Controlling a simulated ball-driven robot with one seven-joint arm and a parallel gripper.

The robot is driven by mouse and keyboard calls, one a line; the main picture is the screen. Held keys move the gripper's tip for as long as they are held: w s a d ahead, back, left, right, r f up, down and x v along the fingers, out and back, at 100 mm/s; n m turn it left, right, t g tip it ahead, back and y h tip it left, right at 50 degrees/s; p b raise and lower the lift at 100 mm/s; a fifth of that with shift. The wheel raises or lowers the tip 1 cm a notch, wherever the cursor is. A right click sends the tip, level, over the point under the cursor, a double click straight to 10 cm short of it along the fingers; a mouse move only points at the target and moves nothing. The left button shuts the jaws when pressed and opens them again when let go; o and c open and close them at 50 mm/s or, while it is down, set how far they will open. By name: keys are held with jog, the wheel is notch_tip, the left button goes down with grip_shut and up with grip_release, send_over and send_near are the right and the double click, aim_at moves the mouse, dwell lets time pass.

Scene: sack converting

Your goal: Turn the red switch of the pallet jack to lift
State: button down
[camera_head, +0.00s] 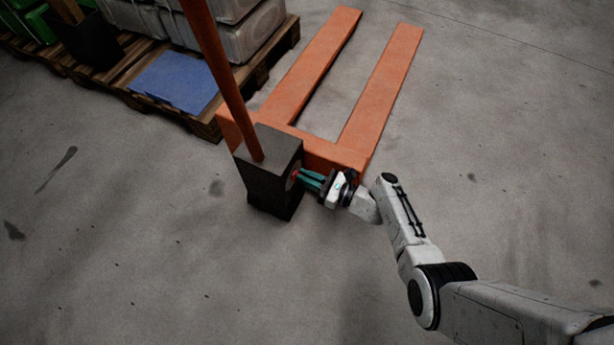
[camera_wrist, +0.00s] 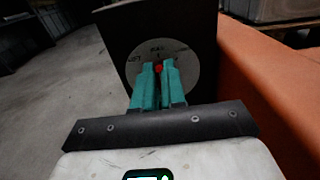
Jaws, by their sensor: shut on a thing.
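The orange pallet jack (camera_head: 318,149) stands on the floor with its two forks pointing away and a dark box (camera_head: 262,185) at its near end. The red switch (camera_head: 295,174) is on the right side of that box. In the wrist view the red switch (camera_wrist: 159,68) sits on a round grey plate (camera_wrist: 187,55) with small markings too blurred to read. My gripper (camera_head: 301,176) has teal fingers that reach the switch from the right. In the wrist view my gripper (camera_wrist: 158,70) is shut on the switch, with the fingertips covering much of it.
An orange handle (camera_head: 222,75) rises from the box. A wooden pallet (camera_head: 262,75) with grey sacks (camera_head: 247,32) and a blue flat piece (camera_head: 176,81) lies at the upper left. The floor in front and to the right is clear.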

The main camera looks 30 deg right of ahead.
dwell(0.5)
jog(key=n, duration=0.1)
jog(key=n+b, duration=0.1)
jog(key=n, duration=0.2)
jog(key=shift+s+a+f+n+b, duration=0.2)
jog(key=shift+s+a+n+b, duration=0.1)
jog(key=shift+b, duration=0.1)
jog(key=shift+s+a+f+n+b, duration=0.15)
jog(key=shift+n+b, duration=0.35)
jog(key=shift+n, duration=0.6)
jog(key=shift+w+a+n+b, duration=0.1)
jog(key=shift+n+b, duration=0.35)
jog(key=shift+n, duration=0.65)
jog(key=shift+s, duration=0.1)
jog(key=c, duration=1.2)
grip_release()
jog(key=p+v, duration=0.2)
jog(key=v, duration=0.8)
jog(key=shift+s+d+p, duration=0.25)
jog(key=shift+s+p, duration=0.05)
jog(key=shift+p, duration=0.05)
